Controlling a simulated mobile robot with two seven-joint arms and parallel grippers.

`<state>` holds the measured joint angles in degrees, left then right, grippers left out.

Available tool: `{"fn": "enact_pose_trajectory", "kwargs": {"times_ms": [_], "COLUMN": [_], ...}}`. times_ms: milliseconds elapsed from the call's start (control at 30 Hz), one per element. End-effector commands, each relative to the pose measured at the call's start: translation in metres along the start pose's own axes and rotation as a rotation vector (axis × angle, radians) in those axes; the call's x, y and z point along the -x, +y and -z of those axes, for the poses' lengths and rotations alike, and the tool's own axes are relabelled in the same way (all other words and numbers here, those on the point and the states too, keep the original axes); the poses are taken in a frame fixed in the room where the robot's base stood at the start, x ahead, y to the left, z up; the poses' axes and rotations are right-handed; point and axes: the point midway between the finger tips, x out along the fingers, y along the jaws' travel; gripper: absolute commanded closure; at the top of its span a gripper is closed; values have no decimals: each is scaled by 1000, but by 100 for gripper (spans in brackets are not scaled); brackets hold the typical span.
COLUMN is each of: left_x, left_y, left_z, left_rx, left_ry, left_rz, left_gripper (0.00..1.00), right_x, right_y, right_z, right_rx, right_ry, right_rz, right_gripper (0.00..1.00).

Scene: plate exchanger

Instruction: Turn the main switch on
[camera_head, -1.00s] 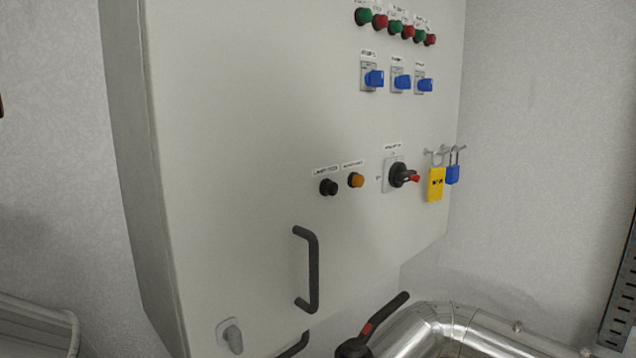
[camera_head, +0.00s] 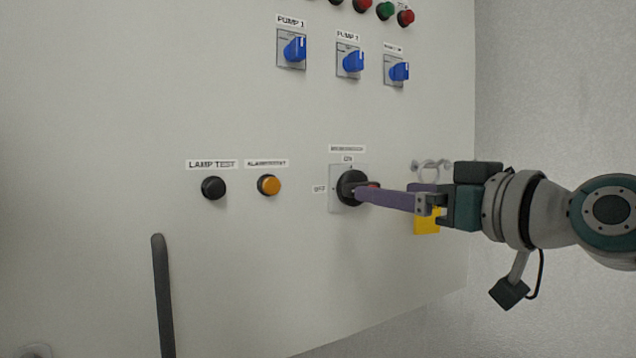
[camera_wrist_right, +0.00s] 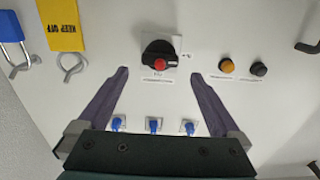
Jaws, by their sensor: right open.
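The main switch (camera_head: 349,187) is a black rotary knob with a red part, on a light grey square plate on the cabinet door. ON is printed above it and OFF to its left. In the head view a purple finger hides part of the knob, so its exact angle is hard to read. My right gripper (camera_head: 362,195) comes in from the right, its fingertips close to the knob. In the right wrist view, the jaws (camera_wrist_right: 159,73) are open, with the switch (camera_wrist_right: 160,55) between and just beyond the tips. Contact cannot be told. My left gripper is not in view.
Black (camera_head: 213,188) and orange (camera_head: 268,185) push buttons sit left of the switch. Three blue pump switches (camera_head: 350,62) are above. A yellow tag (camera_head: 427,222) hangs to the right, partly behind my gripper; a blue padlock (camera_wrist_right: 11,27) hangs beside it. A dark door handle (camera_head: 162,295) is lower left.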

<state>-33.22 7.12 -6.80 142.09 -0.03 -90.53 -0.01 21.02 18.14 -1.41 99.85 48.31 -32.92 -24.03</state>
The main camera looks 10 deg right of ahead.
Motion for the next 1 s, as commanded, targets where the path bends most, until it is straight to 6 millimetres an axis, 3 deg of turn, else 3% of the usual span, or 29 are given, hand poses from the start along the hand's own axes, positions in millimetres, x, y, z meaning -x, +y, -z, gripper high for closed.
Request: {"fn": "enact_pose_trajectory", "kwargs": {"times_ms": [100, 333, 800, 1000], "left_x": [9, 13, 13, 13], "left_y": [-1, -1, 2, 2], "left_z": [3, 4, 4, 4], "left_rx": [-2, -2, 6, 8], "left_ry": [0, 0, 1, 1], "left_rz": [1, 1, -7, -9], "left_gripper": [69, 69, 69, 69], "right_x": [-21, -49, -60, -60], "right_y": [-1, 0, -1, -1], "right_z": [2, 0, -1, -1], "right_rx": [-3, -2, 2, 1], "right_ry": [-2, -2, -3, -3], "right_rz": [1, 1, 1, 1], "right_gripper": [0, 0, 0, 20]}}
